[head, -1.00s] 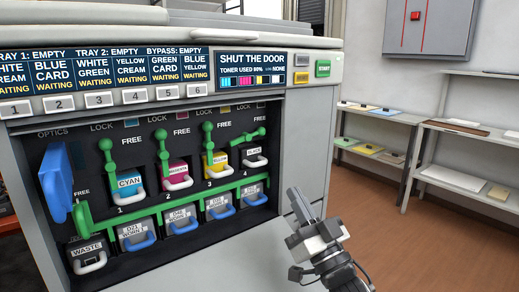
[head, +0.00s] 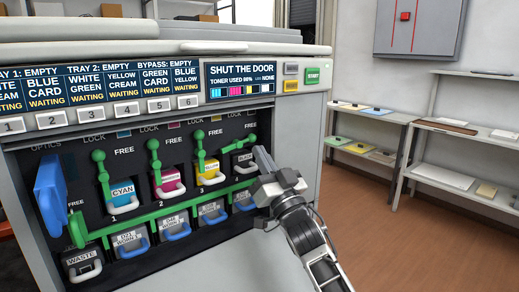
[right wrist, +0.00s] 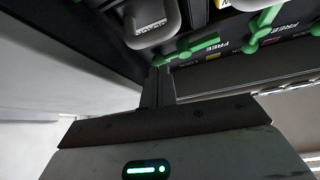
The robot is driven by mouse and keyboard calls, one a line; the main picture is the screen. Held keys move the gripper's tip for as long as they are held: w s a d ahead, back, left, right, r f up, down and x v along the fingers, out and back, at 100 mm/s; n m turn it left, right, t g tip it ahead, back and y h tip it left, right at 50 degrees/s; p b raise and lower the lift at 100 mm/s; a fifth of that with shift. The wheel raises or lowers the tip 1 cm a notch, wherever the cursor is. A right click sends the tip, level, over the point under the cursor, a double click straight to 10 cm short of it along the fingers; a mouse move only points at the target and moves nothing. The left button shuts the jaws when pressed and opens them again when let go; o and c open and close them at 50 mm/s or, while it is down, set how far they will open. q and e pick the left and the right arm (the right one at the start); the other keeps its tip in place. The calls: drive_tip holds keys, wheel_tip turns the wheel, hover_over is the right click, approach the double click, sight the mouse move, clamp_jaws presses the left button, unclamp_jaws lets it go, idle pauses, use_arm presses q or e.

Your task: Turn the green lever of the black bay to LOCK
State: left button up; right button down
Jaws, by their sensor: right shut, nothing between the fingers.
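The black bay is the rightmost of the bays, with its black cartridge (head: 243,158) seated in it and partly hidden by my right gripper. Its green lever (head: 240,143) lies nearly level, its right end slightly higher. My right gripper (head: 263,158) is shut and empty, at the right side of the black bay, close to the lever's right end. In the right wrist view, the shut fingers (right wrist: 158,85) are close to the end of the green lever (right wrist: 190,48), beside the cartridge handle (right wrist: 155,35). I cannot tell whether they touch. My left gripper is not in view.
Cyan (head: 123,193), magenta (head: 170,182) and yellow (head: 209,172) cartridges sit to the left, their levers upright. A long green bar (head: 150,215) runs below, above several grey units. A blue open flap (head: 50,190) is at the left. The opening's right wall is close to my gripper.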

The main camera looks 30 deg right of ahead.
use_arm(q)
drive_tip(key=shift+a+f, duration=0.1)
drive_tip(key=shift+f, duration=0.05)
use_arm(e)
drive_tip(key=shift+w+r, duration=0.4)
drive_tip(key=shift+w, duration=0.2)
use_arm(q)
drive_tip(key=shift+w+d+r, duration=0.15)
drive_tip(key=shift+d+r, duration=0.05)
use_arm(e)
drive_tip(key=shift+d+r+n+y, duration=0.1)
drive_tip(key=shift+n+y, duration=0.3)
drive_tip(key=shift+n, duration=0.2)
